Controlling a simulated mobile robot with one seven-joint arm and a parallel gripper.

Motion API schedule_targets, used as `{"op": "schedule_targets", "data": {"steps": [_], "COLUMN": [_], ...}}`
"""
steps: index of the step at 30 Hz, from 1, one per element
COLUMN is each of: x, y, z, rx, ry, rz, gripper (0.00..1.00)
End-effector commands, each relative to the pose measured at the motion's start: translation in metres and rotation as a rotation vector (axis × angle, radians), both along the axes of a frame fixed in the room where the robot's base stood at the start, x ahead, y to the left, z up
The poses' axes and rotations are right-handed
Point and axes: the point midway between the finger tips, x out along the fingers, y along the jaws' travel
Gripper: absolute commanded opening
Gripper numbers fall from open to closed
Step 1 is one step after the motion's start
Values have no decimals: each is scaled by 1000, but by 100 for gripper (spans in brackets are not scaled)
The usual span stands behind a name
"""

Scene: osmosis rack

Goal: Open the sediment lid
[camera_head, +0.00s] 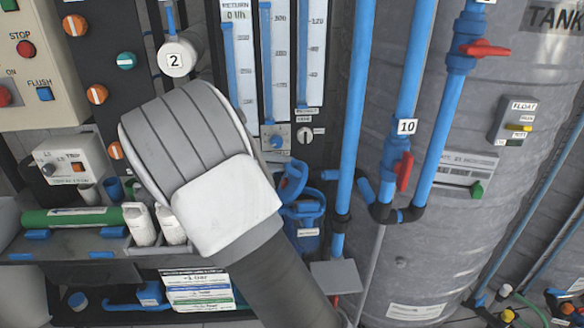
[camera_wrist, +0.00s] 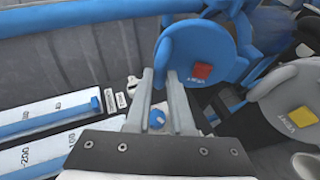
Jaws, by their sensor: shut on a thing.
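A round blue lid (camera_wrist: 190,52) with a red square button marked VENT fills the upper middle of the wrist view. I take it for the sediment lid; no name for it is readable. My gripper (camera_wrist: 166,75) is shut on the lid's near left edge, with the two fingertips close together there. In the head view the lid (camera_head: 292,180) shows as a tilted blue ring above a blue housing (camera_head: 303,212), just right of my arm. My gripper is hidden behind my arm in that view. How far the lid stands open is hard to tell.
A grey lid (camera_wrist: 290,100) with a yellow button sits close on the right in the wrist view. Flow gauges (camera_head: 272,60) stand behind my arm. Blue pipes (camera_head: 350,110) with a red valve handle (camera_head: 404,172) and a large grey tank (camera_head: 460,220) stand to the right.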

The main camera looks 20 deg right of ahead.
Motion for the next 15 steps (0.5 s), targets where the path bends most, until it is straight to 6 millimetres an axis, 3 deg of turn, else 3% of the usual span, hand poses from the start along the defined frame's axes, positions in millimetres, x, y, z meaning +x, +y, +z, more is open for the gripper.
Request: {"op": "schedule_targets", "data": {"steps": [15], "x": [11], "y": [57], "z": [-16], "rx": [-471], "ry": [96], "rz": [-1], "gripper": [0]}}
